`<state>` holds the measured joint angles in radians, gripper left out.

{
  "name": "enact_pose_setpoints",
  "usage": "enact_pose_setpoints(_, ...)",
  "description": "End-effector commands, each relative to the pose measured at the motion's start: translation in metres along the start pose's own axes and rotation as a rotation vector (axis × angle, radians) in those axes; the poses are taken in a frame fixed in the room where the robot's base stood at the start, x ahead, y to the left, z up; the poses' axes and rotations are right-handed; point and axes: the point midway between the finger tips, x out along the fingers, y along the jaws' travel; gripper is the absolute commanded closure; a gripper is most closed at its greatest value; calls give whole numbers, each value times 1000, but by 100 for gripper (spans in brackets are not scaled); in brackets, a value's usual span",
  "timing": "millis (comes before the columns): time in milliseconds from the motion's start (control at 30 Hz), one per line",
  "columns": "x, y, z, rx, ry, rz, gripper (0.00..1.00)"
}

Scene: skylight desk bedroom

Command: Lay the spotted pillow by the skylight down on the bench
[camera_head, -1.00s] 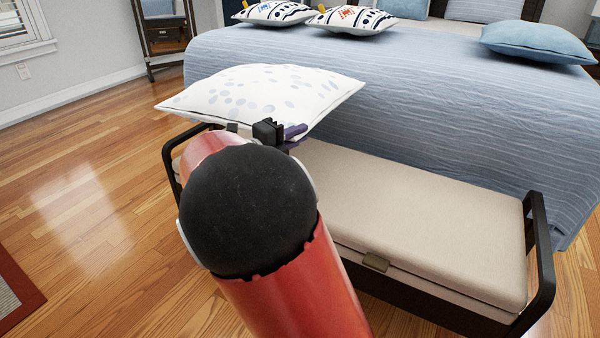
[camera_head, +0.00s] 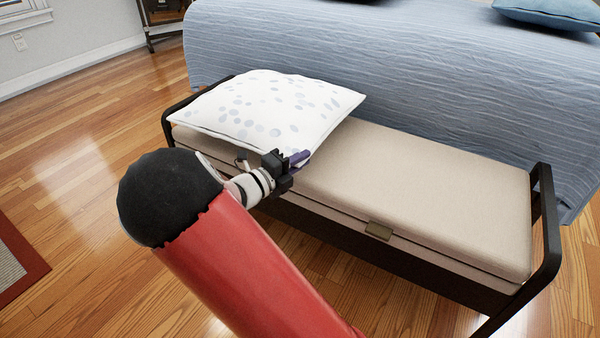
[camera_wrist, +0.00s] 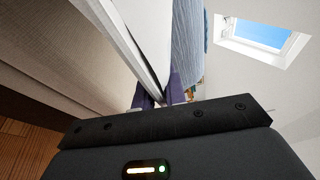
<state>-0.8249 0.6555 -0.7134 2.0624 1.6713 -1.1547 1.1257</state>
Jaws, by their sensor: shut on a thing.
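The spotted pillow (camera_head: 265,108) is white with grey-blue spots. In the head view it lies nearly flat over the left end of the bench (camera_head: 430,205), which has a beige cushion and dark frame. My gripper (camera_head: 300,160) is at the pillow's front right corner, low over the bench cushion, shut on that corner. In the wrist view the pillow (camera_wrist: 150,30) runs up from between the purple fingers (camera_wrist: 160,95), with the bench cushion (camera_wrist: 45,50) to the left. Whether the pillow's whole underside touches the cushion is hidden.
A bed (camera_head: 400,80) with a blue striped cover stands right behind the bench. Dark armrests (camera_head: 545,230) rise at both bench ends. The right part of the bench is bare. Wooden floor (camera_head: 80,180) is open at left. A skylight (camera_wrist: 262,35) shows in the wrist view.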

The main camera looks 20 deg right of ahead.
Motion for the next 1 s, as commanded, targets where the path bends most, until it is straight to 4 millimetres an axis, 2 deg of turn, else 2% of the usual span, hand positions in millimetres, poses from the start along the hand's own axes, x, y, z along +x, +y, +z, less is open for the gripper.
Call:
enact_pose_setpoints(267, 0, 33, -3, 2, 2, -4, 100)
enact_pose_setpoints(467, 0, 34, -3, 5, 1, -2, 100)
enact_pose_setpoints(500, 0, 36, -4, -1, 0, 1, 85)
enact_pose_setpoints(667, 0, 36, -4, -1, 0, 1, 66)
enact_pose_setpoints(1000, -5, 36, -3, -1, -2, 0, 66)
